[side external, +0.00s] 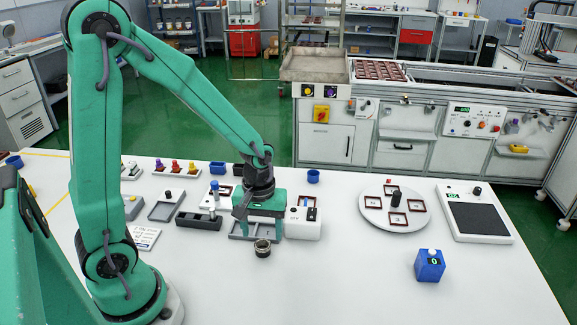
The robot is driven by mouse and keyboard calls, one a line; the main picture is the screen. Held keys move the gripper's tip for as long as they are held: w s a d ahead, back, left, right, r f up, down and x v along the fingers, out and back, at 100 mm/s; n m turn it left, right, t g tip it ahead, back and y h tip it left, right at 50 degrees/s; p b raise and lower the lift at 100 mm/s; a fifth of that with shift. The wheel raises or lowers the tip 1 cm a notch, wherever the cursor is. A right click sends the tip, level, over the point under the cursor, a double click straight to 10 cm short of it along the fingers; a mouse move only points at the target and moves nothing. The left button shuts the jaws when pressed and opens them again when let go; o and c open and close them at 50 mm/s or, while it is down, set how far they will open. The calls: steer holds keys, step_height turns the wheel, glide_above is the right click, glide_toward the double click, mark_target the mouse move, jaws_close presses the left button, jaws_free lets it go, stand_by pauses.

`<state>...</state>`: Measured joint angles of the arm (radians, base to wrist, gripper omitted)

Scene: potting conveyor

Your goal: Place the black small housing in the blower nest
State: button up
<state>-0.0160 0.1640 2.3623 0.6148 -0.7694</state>
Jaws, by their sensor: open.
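My gripper (243,210) hangs at the end of the teal arm, over the middle of the table. It is open, with a dark finger pointing down, and the other finger is hard to make out. I see nothing held in it. A small black round cup-like part (262,249) stands on the table just in front of the gripper, apart from it. A black cylindrical part (396,197) stands upright on the round white plate (372,213) to the right. I cannot tell which is the small housing. I cannot clearly identify the blower nest.
A grey tray (236,236) and a white box (303,230) with a black piece on it sit close around the gripper. A blue block (429,266) and a white unit with a dark pad (478,219) stand right. The front table area is clear.

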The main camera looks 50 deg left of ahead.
mark_target(262, 241)
steer(key=shift+a+f, duration=0.1)
steer(key=shift+f, duration=2.4)
steer(key=c, duration=1.1)
steer(key=shift+r, duration=0.15)
steer(key=shift+r, duration=1)
steer(key=shift+s+d+r, duration=0.1)
steer(key=shift+d+r, duration=0.1)
steer(key=shift+r, duration=0.4)
steer(key=shift+s+d+r, duration=0.1)
steer(key=shift+d+r, duration=0.1)
steer(key=shift+r, duration=0.4)
steer(key=s+d+r, duration=0.5)
steer(key=d+r, duration=0.1)
steer(key=d, duration=0.3)
steer(key=shift+s+d+r, duration=0.15)
steer(key=shift+r, duration=0.05)
